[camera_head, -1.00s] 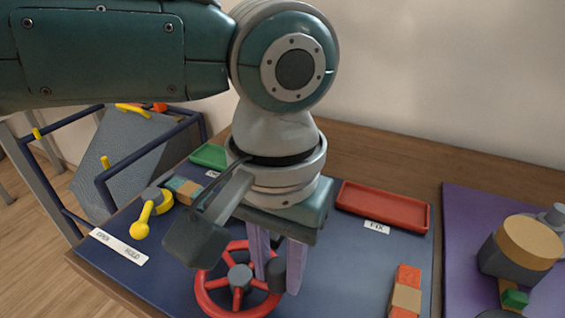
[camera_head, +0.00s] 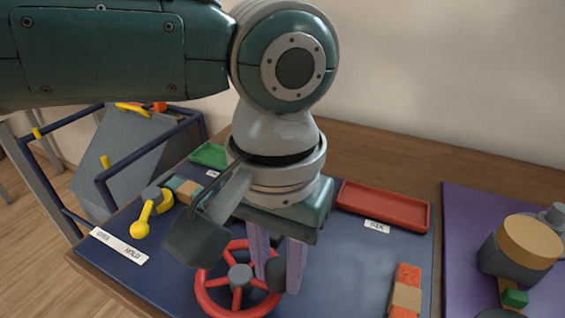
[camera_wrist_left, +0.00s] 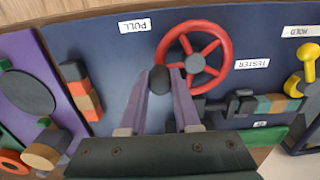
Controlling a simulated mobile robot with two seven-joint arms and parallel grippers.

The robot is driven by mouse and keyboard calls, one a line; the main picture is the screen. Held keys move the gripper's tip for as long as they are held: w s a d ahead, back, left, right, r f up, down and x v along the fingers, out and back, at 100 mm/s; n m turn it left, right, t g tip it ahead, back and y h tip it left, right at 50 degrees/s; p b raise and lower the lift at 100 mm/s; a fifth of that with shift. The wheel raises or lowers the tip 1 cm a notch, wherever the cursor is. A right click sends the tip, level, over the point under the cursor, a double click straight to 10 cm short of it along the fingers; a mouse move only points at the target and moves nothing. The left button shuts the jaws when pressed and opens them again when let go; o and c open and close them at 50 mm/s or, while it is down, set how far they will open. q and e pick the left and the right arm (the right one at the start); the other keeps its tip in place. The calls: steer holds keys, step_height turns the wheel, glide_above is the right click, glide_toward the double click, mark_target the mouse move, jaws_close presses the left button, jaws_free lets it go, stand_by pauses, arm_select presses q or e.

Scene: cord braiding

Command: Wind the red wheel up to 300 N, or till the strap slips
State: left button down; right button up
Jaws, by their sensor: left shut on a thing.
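The red wheel (camera_head: 205,292) lies on the blue board, partly behind my left gripper (camera_head: 278,275). It shows whole in the left wrist view (camera_wrist_left: 226,45), with a grey hub and a dark knob (camera_wrist_left: 159,79) at its rim. My left gripper's purple fingers (camera_wrist_left: 161,100) are shut on this knob. A teal and tan banded piece (camera_wrist_left: 274,104) runs out from a dark clamp (camera_wrist_left: 240,103) beside the wheel. A yellow lever (camera_head: 143,220) stands by the OPEN/HOLD label, its end toward HOLD. No force reading is legible. My right gripper is out of view.
A red tray (camera_head: 384,208) and a green tray (camera_head: 208,156) sit at the back of the board. An orange and tan block (camera_head: 406,292) lies at the right. A purple mat (camera_head: 460,215) with a tan-topped grey cylinder (camera_head: 528,243) adjoins the board.

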arm_select(q)
steer(key=c, duration=0.5)
jaws_free()
steer(key=shift+c, duration=0.2)
